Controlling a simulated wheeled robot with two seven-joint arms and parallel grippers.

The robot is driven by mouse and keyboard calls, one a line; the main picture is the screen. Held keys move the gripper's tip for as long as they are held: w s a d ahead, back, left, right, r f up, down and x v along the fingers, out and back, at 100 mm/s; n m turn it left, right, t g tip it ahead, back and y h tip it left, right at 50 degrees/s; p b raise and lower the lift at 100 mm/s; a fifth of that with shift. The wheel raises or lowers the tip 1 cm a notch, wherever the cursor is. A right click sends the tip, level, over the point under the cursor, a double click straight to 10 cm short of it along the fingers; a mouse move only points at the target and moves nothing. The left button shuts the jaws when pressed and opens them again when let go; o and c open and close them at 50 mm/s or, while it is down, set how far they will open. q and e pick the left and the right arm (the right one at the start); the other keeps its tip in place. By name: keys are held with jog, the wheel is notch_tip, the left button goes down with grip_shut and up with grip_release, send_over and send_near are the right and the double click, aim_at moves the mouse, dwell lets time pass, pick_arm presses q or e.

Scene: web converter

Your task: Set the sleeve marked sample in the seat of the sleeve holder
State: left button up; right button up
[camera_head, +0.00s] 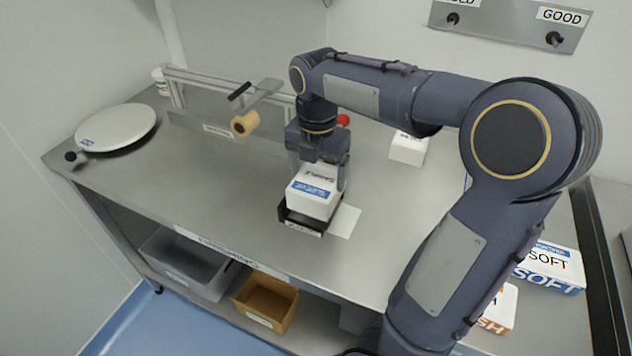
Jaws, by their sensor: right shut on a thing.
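The sleeve marked sample (315,190) is a white box with a blue label, its lettering upside down in the head view. It sits upright at the black sleeve holder (301,227) on the steel bench. My right gripper (319,170) comes down from above and is shut on the sleeve's sides. The sleeve's lower part is hidden behind the holder's front wall, so I cannot tell whether it rests fully on the seat. My left gripper is not in view.
A white box (408,148) stands behind, to the right. A SOFT pack (549,267) lies at the right. A round white plate (116,128) is at the left. A frame with a tan roll (244,124) stands at the back. Bins (266,302) are on the shelf below.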

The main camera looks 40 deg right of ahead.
aim_at(316, 175)
jog(key=shift+w+d+f, duration=0.2)
jog(key=shift+w+f, duration=0.2)
jog(key=shift+f, duration=0.15)
jog(key=shift+w+d+f, duration=0.1)
jog(key=shift+w+f, duration=0.1)
jog(key=shift+f, duration=1.55)
jog(key=shift+s+f+b, duration=0.1)
jog(key=shift+f+b, duration=0.4)
jog(key=shift+f, duration=0.05)
jog(key=o, duration=0.8)
jog(key=shift+s+f, duration=0.1)
jog(key=shift+o, duration=0.8)
jog(key=shift+s, duration=0.1)
